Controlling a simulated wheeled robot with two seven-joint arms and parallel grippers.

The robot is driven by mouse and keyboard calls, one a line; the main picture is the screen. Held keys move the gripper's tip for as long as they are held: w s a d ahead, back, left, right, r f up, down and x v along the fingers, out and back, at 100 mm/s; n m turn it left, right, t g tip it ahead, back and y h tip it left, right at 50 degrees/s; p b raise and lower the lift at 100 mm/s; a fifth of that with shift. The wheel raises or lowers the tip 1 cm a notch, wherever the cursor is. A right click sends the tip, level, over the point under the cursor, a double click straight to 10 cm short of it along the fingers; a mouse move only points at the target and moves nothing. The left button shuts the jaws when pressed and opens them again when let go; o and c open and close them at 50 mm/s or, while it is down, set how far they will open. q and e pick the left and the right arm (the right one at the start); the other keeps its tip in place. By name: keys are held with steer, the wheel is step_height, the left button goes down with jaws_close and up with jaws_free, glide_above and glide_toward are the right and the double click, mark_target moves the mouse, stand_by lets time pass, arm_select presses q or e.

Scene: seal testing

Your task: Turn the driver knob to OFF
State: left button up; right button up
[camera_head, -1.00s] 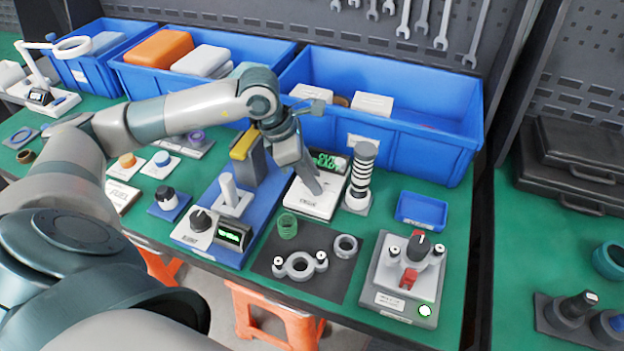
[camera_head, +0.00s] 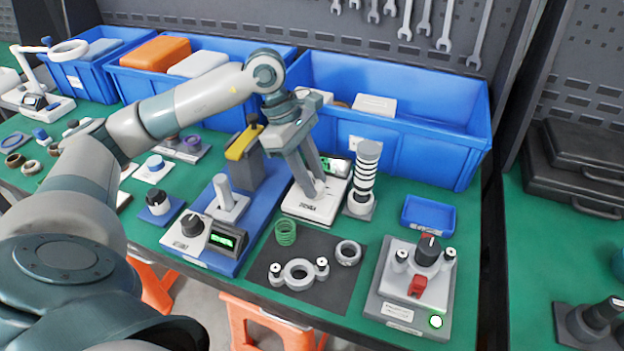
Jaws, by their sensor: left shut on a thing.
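A white unit (camera_head: 310,209) with a dark front label and a small green display (camera_head: 334,166) stands behind the black mat. My left gripper (camera_head: 316,191) reaches down onto this unit with its fingers pointing down. Its fingers are shut on a small piece at the unit's top, which I take to be the driver knob; they hide most of it, so its pointer setting cannot be read. My right gripper is not in view.
A striped column (camera_head: 364,177) stands close right of the unit. A blue base (camera_head: 222,252) with a black knob (camera_head: 192,224) and green display is at left. A grey fixture (camera_head: 402,314) with a red-marked knob stands at front right. Blue bins line the back.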

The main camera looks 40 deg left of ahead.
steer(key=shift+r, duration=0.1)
arm_select(q)
steer(key=o, duration=1)
steer(key=shift+a+r, duration=0.1)
steer(key=shift+a+r, duration=0.2)
steer(key=shift+r, duration=0.25)
steer(key=shift+b+v, duration=0.4)
steer(key=shift+v, duration=7.7)
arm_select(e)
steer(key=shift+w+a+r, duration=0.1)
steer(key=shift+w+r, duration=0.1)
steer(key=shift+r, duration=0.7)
arm_select(q)
steer(key=shift+d, duration=0.1)
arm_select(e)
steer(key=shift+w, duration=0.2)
arm_select(q)
steer(key=shift+r, duration=0.1)
